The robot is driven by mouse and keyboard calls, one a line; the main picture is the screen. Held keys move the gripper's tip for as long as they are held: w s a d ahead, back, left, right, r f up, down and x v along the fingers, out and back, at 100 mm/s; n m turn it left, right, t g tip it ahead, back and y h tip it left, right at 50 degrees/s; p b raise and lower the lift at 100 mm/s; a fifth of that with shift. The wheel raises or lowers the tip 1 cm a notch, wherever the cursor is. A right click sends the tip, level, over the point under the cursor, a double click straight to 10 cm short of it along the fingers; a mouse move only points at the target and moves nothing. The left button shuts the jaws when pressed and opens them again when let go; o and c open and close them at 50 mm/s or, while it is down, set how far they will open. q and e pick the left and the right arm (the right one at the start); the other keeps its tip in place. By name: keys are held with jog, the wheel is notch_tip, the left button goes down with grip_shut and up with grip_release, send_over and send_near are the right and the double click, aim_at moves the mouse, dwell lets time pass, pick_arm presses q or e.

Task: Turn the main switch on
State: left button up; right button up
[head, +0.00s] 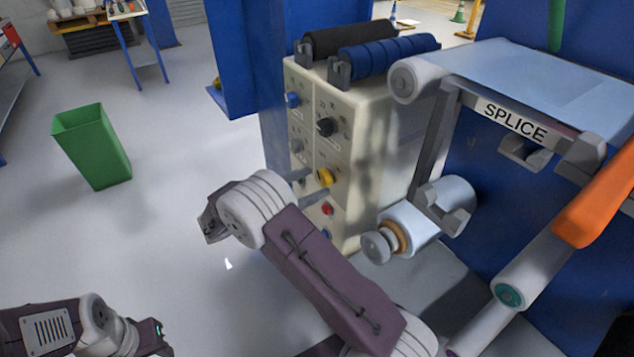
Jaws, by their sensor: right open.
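A cream control panel (356,130) carries several knobs and buttons on its front. A yellow knob (325,177) is near its middle, with a red button (327,208) below. A black knob (325,126) and a blue knob (292,99) are higher up. The labels are too small to read, so I cannot tell which control is the main switch. My right gripper (318,183) is open, its two grey fingers pointing at the panel by the yellow knob, one above the other. I cannot tell whether they touch it. My left arm shows at bottom left, but its fingers are not visible.
Black (350,38) and blue (390,55) rollers lie on top of the panel box. A splice table (530,85) and a metal roller (420,225) are on the right. A green bin (92,145) stands left on open floor.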

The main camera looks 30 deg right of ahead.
jog(key=shift+d, duration=1.1)
jog(key=c, duration=1.4)
jog(key=shift+o, duration=0.2)
